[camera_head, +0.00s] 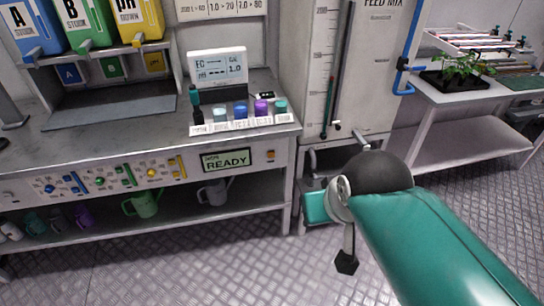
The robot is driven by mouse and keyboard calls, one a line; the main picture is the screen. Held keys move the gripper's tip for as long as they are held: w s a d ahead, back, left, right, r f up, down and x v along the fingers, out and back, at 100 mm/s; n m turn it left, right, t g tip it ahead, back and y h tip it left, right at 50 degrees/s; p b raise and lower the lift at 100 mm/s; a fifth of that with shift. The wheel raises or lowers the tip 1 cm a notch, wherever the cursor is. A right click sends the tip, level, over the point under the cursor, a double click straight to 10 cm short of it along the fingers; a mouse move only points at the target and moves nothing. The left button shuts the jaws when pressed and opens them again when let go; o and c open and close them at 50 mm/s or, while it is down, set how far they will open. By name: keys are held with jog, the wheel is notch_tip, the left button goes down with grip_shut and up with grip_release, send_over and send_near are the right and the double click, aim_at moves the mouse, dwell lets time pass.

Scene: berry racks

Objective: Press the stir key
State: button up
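The bench (150,120) stands at the left. Its front panel (20,195) carries several blue, green and yellow keys (100,182), and a lit green display (226,160) reading "READY". A single small orange key (271,156) sits right of the display. The key markings are too small to read, so I cannot tell which one is the stir key. My gripper is not clearly visible. A teal limb of mine with a dark round joint fills the lower right, and nothing of it touches the panel.
Small coloured-lid bottles (240,112) and an EC/pH meter (217,67) stand on the bench. A green watering can (142,205) sits on the lower shelf. The FEED MIX tank (370,60) is right of the bench. The metal floor in front is clear.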

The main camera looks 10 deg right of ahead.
grip_shut()
dwell(1.4)
